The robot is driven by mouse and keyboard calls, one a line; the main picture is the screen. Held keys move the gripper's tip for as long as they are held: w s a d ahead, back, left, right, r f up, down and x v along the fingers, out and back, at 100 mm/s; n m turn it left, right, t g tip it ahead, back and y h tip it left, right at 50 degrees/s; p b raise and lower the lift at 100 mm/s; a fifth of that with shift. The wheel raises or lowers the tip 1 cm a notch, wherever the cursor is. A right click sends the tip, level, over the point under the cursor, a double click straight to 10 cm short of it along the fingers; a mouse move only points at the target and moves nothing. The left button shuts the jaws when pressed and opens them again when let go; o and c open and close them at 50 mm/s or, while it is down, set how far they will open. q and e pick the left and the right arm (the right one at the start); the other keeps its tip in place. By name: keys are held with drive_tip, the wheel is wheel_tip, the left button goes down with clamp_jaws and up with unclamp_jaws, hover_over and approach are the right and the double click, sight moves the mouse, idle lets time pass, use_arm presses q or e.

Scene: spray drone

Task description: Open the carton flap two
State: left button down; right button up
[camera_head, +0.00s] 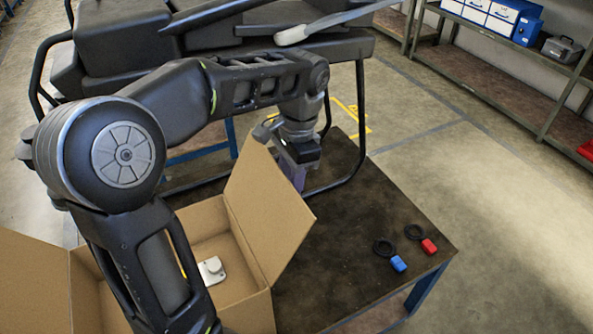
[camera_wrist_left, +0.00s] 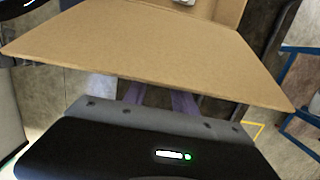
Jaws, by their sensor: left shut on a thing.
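The open cardboard carton (camera_head: 245,312) stands at the lower left, on the near side of the dark table. Its right flap (camera_head: 268,205) stands up and leans outward; it also fills much of the left wrist view (camera_wrist_left: 150,42). Another flap (camera_head: 30,285) is folded out to the left. My left gripper (camera_head: 298,178) is at the outer side of the raised right flap, shut on it. In the left wrist view the purple fingers (camera_wrist_left: 162,97) run under the flap's edge, and their tips are hidden. My right gripper is not in view.
A small white part (camera_head: 211,270) is inside the carton. A blue tag (camera_head: 398,263) and a red tag (camera_head: 429,246) with black rings lie at the right of the dark table (camera_head: 350,250). A large black machine (camera_head: 250,35) stands behind.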

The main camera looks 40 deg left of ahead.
use_arm(q)
drive_tip(key=shift+s+f, duration=0.2)
drive_tip(key=c, duration=1.2)
unclamp_jaws()
drive_tip(key=shift+s+a, duration=0.15)
drive_tip(key=shift+o, duration=1)
drive_tip(key=shift+r, duration=0.15)
drive_tip(key=shift+w, duration=0.2)
